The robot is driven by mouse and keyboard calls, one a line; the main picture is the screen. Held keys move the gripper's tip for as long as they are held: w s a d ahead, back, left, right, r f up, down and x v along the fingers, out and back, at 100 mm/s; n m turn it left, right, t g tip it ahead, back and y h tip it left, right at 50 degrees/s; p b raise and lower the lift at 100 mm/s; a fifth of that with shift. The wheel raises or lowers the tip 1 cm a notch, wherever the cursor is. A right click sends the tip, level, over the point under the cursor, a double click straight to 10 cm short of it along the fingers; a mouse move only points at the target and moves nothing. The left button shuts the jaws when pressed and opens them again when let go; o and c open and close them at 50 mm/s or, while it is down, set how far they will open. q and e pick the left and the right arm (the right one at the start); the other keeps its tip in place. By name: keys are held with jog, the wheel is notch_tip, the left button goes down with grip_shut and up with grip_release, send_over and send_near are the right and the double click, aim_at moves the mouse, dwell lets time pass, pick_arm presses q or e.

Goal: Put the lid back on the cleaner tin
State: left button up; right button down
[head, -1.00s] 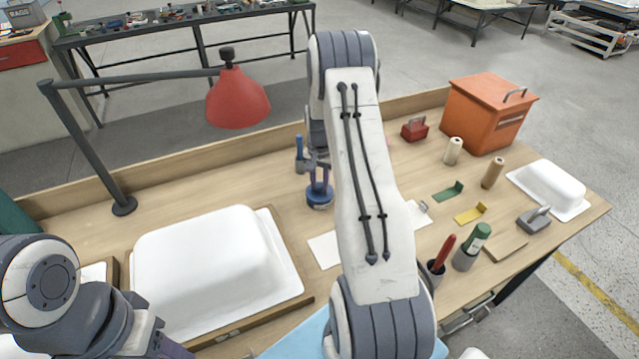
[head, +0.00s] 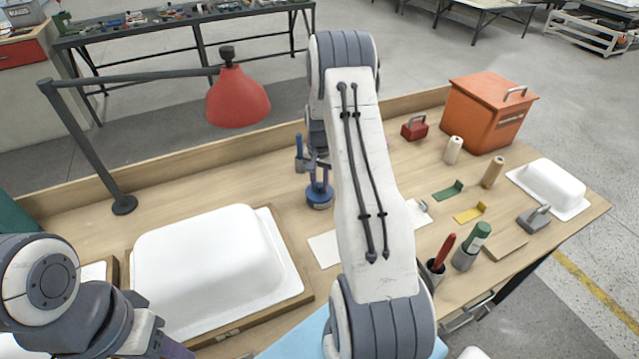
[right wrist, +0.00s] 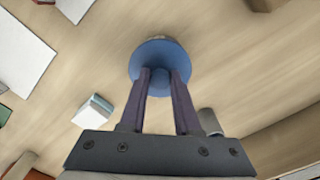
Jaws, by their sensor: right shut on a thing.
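A round blue piece (head: 320,199), which looks like the lid or top of the cleaner tin, is on or just above the bench, left of my right forearm. I cannot tell whether a tin body is under the disc. My left arm shows at lower left, but its fingers are not visible.
A dark upright item with a blue top (head: 299,152) stands close behind the disc. A white tub shell (head: 205,265) fills the left bench. An orange box (head: 487,112), spools and pen cups stand at right.

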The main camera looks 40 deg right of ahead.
dwell(0.3)
jog(key=shift+c, duration=0.3)
grip_release()
jog(key=shift+r+p, duration=2.65)
jog(key=shift+r, duration=0.85)
grip_shut()
jog(key=shift+f, duration=0.25)
